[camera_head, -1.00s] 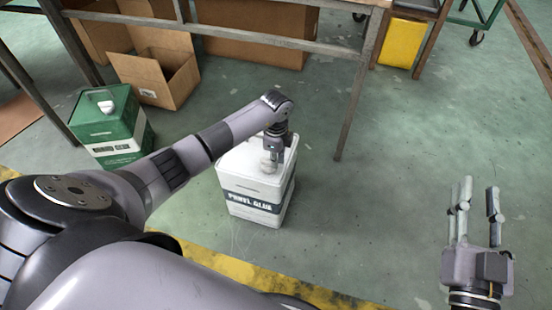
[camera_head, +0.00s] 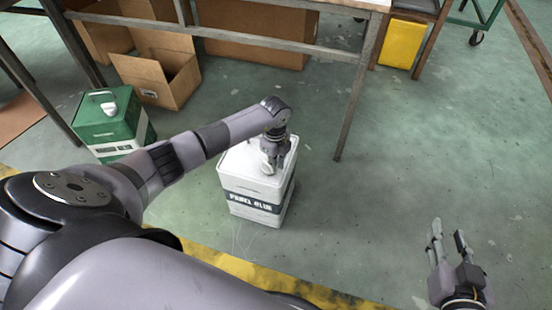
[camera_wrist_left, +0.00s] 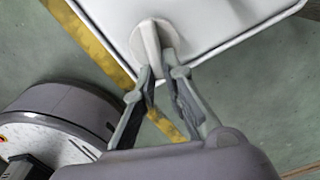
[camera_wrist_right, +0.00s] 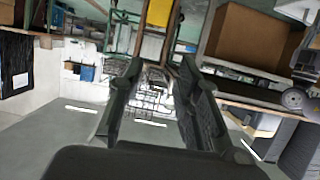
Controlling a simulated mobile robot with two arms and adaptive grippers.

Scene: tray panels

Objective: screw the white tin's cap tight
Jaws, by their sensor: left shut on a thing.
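The white tin (camera_head: 253,192), with a dark label band reading PANEL GLUE, stands upright on the floor. My left gripper (camera_head: 270,165) is over its top from above. In the left wrist view my left gripper (camera_wrist_left: 158,80) is shut on the white cap (camera_wrist_left: 152,45), which has a raised grip bar and sits on the tin's top (camera_wrist_left: 210,25). Whether the cap is tight cannot be told. My right gripper (camera_head: 447,243) is off to the right of the tin, empty, with fingers apart; they also show spread in the right wrist view (camera_wrist_right: 155,85).
A green tin (camera_head: 112,122) with a white cap stands at the left. An open cardboard box (camera_head: 155,80) lies behind it. A table leg (camera_head: 355,100) rises behind the white tin. The floor to the right is clear.

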